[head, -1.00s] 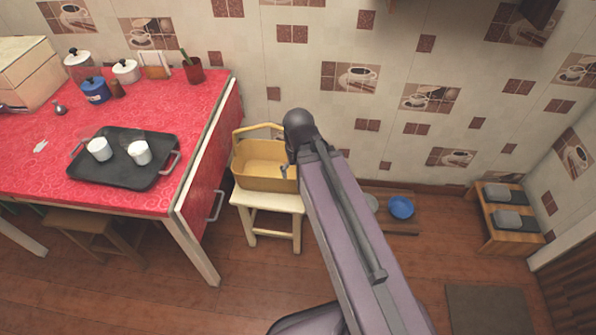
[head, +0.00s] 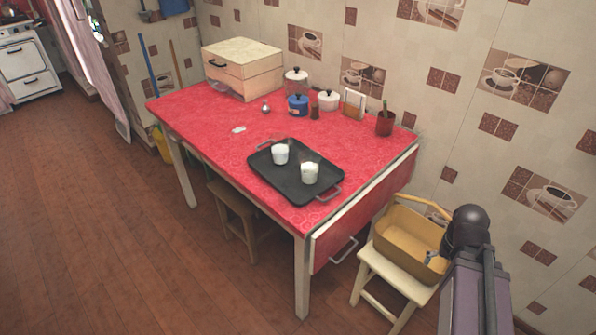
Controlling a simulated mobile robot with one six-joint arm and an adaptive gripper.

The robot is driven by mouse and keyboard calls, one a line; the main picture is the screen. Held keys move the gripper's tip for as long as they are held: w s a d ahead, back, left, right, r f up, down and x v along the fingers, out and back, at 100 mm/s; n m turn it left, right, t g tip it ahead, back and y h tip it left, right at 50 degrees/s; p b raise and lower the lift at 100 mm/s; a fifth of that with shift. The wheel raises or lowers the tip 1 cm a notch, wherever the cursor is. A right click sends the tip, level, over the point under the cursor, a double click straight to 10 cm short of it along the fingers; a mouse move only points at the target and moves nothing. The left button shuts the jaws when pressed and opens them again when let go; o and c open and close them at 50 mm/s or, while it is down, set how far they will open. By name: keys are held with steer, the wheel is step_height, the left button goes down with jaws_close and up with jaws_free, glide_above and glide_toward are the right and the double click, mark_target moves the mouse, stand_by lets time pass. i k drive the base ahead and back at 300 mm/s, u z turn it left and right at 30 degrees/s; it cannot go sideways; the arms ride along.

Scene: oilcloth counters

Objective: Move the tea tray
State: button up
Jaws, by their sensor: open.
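The dark tea tray (head: 262,171) lies flat on the red oilcloth table (head: 215,135), near its right front part. It has a metal handle at each end. A white cup (head: 280,154) and a second white cup (head: 310,173) stand upright on it; something clear beside each is hard to make out. My arm is at the lower right, in front of the yellow basket, well apart from the tray. My gripper's fingers cannot be made out in the head view.
A yellow basket (head: 400,240) sits on a cream stool (head: 382,272) at right. A brown stool (head: 228,193) is under the table. The left floor is clear.

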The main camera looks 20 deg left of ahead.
mark_target(286, 180)
steer(key=u, duration=0.45)
steer(key=k, duration=1.35)
steer(key=u, duration=0.4)
steer(key=i, duration=1.7)
steer(key=z, duration=0.35)
